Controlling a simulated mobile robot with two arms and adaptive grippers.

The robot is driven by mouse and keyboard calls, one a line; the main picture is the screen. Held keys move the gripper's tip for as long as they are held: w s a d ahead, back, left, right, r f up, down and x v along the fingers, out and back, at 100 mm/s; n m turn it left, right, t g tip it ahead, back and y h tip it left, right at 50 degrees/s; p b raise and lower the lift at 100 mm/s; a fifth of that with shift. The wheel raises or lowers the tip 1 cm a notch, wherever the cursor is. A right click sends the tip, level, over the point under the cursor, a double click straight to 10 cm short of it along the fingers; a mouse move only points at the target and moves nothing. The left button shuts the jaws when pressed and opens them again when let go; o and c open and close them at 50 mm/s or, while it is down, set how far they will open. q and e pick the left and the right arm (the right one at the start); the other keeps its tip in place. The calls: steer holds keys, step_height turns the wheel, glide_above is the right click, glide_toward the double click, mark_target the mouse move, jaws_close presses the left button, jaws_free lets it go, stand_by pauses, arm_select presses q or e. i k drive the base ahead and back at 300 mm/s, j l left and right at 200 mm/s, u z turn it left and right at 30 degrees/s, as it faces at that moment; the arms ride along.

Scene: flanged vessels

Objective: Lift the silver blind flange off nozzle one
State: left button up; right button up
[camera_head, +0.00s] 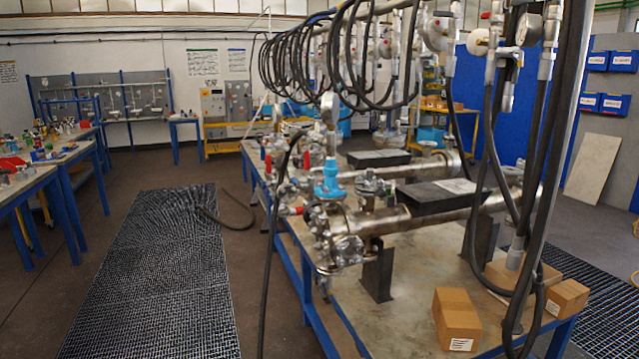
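A horizontal metal flanged vessel (455,208) lies on supports on the long workbench. At its left end are flanges and fittings, with a silver round flange-like part (346,250) low at the front. I cannot tell whether this is the blind flange, or which nozzle is number one. A blue valve fitting (330,180) and a bolted flange (370,185) stand on top near that end. A second similar vessel (425,168) lies behind. Neither of my grippers shows in the head view.
Two cardboard boxes (456,320) and (567,298) sit at the bench's (385,325) front right. Black hoses (560,150) hang from an overhead pipe across the right side. Side tables (25,185) hold small parts at far left.

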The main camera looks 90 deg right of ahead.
mark_target(370, 172)
steer(key=z, duration=3.05)
